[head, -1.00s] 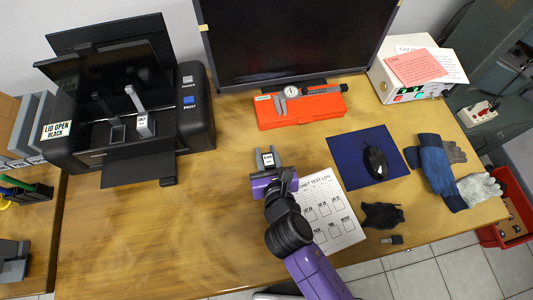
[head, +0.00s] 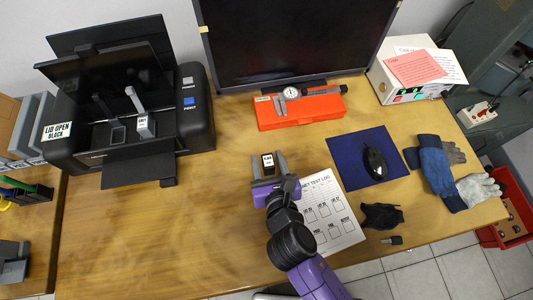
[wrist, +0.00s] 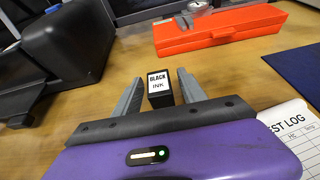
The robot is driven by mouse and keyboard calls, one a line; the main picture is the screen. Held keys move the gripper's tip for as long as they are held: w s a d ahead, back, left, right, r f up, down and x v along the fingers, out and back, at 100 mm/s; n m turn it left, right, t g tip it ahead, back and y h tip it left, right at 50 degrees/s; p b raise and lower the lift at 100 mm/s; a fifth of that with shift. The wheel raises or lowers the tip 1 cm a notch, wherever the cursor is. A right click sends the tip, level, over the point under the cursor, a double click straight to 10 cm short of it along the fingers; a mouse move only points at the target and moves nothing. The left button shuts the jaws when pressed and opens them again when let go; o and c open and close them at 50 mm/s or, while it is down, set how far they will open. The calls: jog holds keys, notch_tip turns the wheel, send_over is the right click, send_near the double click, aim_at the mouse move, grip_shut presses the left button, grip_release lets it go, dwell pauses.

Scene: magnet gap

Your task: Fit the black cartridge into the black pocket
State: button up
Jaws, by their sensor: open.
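The black cartridge (head: 268,162) has a white label reading BLACK INK. It appears upright on the wooden table, and it also shows in the wrist view (wrist: 160,92). My gripper (head: 269,159) is open, with one grey finger on each side of the cartridge. In the wrist view (wrist: 158,84) a gap shows on both sides of it. The printer (head: 190,115) stands at the left with its lid up and a LID OPEN BLACK sign. Inside it, a dark pocket (head: 117,133) looks empty. Beside it is a pale-labelled cartridge (head: 145,127).
An orange case (head: 300,108) with a caliper lies behind the cartridge, below the monitor (head: 295,40). A test log sheet (head: 325,212), a blue mat (head: 345,155) with a mouse, and gloves (head: 440,172) lie at the right. The table between printer and cartridge is clear.

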jog(key=v, duration=0.9)
jog(key=shift+s+d+r, duration=0.1)
jog(key=shift+s+d, duration=0.05)
jog(key=shift+s, duration=0.2)
